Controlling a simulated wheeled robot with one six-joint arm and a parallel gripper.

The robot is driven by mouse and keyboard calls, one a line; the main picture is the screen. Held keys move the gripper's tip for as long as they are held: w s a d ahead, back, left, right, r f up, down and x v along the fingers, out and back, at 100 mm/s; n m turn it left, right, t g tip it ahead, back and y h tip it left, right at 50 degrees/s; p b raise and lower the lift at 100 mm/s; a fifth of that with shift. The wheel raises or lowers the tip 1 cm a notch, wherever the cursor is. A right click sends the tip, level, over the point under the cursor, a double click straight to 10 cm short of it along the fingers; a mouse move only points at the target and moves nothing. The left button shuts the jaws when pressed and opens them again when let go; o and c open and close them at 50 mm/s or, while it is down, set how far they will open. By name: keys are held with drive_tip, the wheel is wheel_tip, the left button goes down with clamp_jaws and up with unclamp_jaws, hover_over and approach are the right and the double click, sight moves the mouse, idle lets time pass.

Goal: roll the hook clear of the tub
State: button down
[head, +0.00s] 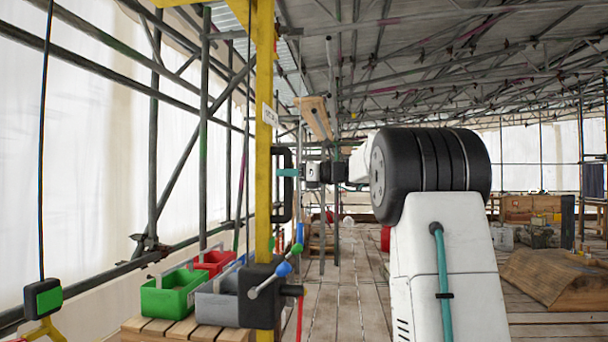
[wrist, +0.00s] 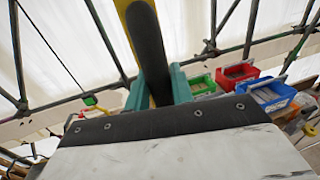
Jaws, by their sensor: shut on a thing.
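My gripper (head: 287,172) has teal fingers and is shut on the upright bar of a black handle (head: 288,207) on the side of a yellow post (head: 264,110). In the wrist view the fingers (wrist: 160,88) stand on either side of the black bar (wrist: 148,45). A dark block with a green face (head: 47,297) hangs on a cable at the far left, with a yellow piece (head: 45,330) below it that looks like the hook; its lower end is cut off. A green tub (head: 172,292), a red tub (head: 215,262) and a grey-blue tub (head: 217,305) stand right of it.
The tubs stand on a slatted wooden stand (head: 170,329). A black box (head: 262,296) with ball-ended levers (head: 284,268) is on the post. Scaffold tubes run along the left. The plank floor (head: 340,290) is open beyond the post; a wooden form (head: 555,278) lies at right.

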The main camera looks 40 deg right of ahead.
drive_tip(key=shift+d, duration=0.1)
drive_tip(key=c, duration=1.3)
unclamp_jaws()
drive_tip(key=shift+o, duration=0.2)
drive_tip(key=v, duration=0.7)
drive_tip(key=shift+s+d, duration=0.15)
drive_tip(key=shift+s, duration=0.15)
